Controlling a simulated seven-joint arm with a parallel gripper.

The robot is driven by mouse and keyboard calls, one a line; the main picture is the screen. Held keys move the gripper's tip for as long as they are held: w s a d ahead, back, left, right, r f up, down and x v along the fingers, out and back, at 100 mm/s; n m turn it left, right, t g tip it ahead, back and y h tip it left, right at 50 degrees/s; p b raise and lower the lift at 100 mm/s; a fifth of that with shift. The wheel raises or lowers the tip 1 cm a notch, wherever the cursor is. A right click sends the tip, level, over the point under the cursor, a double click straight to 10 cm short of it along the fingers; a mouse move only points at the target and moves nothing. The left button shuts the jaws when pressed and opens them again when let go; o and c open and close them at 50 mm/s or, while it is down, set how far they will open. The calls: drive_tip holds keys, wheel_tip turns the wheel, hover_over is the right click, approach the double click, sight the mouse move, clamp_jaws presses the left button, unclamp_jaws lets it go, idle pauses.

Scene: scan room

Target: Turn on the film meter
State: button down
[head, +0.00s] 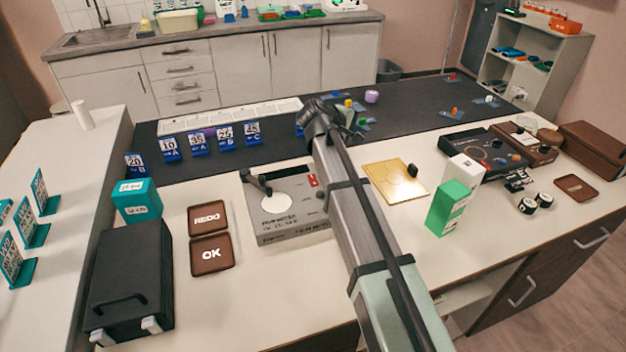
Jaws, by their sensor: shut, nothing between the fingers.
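The film meter (293,222) is a pale grey box with printed lettering, on the white counter in the middle of the head view. It has a round white disc (276,202) and a short black arm (257,184) at its back left corner. A small red switch (313,181) is on its top near the right edge; its position is too small to tell. My arm crosses in front of the meter's right side and hides part of it. The arm's dark far end is above the dark mat, beyond the meter. My gripper's fingers cannot be made out.
Brown REDO (208,217) and OK (211,254) pads and a black case (130,275) lie left of the meter. A gold plate (396,184) and green-and-white boxes (447,209) stand to the right. Blue numbered stands (197,146) line the dark mat (285,142) behind.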

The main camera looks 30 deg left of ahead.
sight(311, 182)
drive_tip(key=s+a+n+g, duration=0.1)
drive_tip(key=s+a, duration=0.3)
drive_tip(key=s, duration=0.2)
drive_tip(key=s+a+n+g, duration=0.1)
drive_tip(key=s+a+n, duration=0.1)
drive_tip(key=s+a, duration=0.2)
drive_tip(key=s, duration=0.3)
drive_tip(key=shift+s+f+n+h, duration=0.15)
drive_tip(key=shift+f+n+h, duration=0.15)
drive_tip(key=shift+a+f, duration=0.1)
drive_tip(key=shift+f, duration=0.05)
drive_tip(key=shift+w+a+f, duration=0.15)
drive_tip(key=shift+f, duration=1.25)
drive_tip(key=shift+w+a+f, duration=0.1)
drive_tip(key=shift+w+f, duration=0.1)
drive_tip(key=shift+f, duration=1.25)
drive_tip(key=shift+w+a+f, duration=0.15)
drive_tip(key=shift+f, duration=1.25)
drive_tip(key=shift+f, duration=0.55)
drive_tip(key=shift+r, duration=0.1)
drive_tip(key=shift+r, duration=0.45)
drive_tip(key=shift+s+d+r, duration=0.15)
drive_tip(key=shift+r, duration=1.1)
drive_tip(key=shift+s+d+r, duration=0.1)
drive_tip(key=shift+s+r, duration=0.05)
drive_tip(key=shift+r, duration=1.1)
